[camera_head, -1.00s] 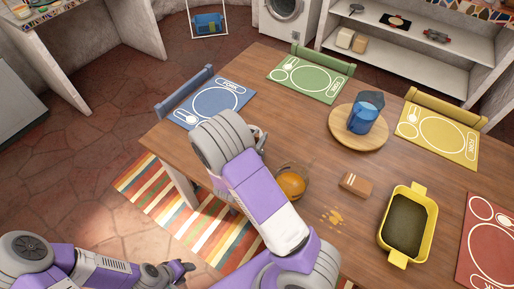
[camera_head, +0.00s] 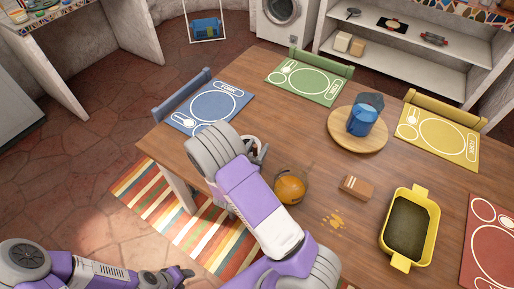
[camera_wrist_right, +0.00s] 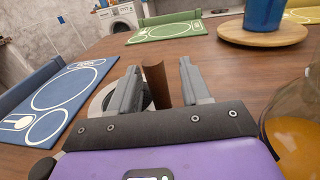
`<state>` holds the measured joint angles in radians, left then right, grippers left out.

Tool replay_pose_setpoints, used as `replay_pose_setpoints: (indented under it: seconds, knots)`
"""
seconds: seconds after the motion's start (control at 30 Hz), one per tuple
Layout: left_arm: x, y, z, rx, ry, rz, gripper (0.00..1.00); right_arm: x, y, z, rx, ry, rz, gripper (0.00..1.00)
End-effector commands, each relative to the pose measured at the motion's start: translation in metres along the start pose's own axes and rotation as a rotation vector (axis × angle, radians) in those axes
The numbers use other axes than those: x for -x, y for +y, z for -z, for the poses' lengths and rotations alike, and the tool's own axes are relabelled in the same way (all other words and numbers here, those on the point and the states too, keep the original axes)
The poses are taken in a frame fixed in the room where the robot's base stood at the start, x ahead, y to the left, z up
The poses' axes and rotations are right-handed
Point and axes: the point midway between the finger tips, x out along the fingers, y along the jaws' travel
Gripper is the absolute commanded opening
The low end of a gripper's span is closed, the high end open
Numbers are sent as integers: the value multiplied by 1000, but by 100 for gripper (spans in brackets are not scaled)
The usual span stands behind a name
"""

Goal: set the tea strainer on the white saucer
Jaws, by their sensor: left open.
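My right gripper (camera_wrist_right: 158,80) is above the table's near left part, mostly hidden behind my own arm in the head view. Its two fingers are apart in the right wrist view. An upright brown strip (camera_wrist_right: 155,82), possibly the strainer's handle, shows between them; I cannot tell whether they touch it. A pale curved rim (camera_wrist_right: 102,98) behind the left finger may be the white saucer; most of it is hidden. I cannot clearly identify the tea strainer. My left gripper (camera_head: 187,272) is open and empty, low at the bottom, off the table.
A glass jug of orange liquid (camera_head: 290,187) stands close right of my right arm. Beyond are a brown block (camera_head: 355,187), a yellow dish (camera_head: 430,222) and a round board (camera_head: 345,146) with a blue cup (camera_head: 362,121). A blue placemat (camera_head: 212,105) lies at the left.

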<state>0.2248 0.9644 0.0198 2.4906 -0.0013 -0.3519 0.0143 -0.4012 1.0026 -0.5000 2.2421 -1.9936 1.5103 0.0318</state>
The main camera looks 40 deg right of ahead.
Motion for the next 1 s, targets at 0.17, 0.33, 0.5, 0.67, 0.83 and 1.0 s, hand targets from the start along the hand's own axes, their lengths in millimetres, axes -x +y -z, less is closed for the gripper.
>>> replay_pose_setpoints:
  seconds: [0.17, 0.33, 0.5, 0.67, 0.83, 1.0]
  knots:
    - [0, 0, 0, 0, 0, 0, 48, 0, 0, 0, 0, 0, 0, 47]
    - [4, 1, 0, 0, 0, 0, 48, 9, 1, -4, 1, 1, -4, 47]
    - [7, 3, 0, 0, 0, 0, 48, 43, 2, -4, 2, 2, -6, 47]
    - [10, 4, 0, 0, 0, 0, 48, 78, 2, -4, 2, 2, -7, 47]
    - [12, 4, 0, 0, 0, 0, 48, 106, 1, -4, 0, 0, -4, 47]
    - [12, 5, -1, 0, 0, 0, 48, 119, 0, -4, 1, 0, -1, 47]
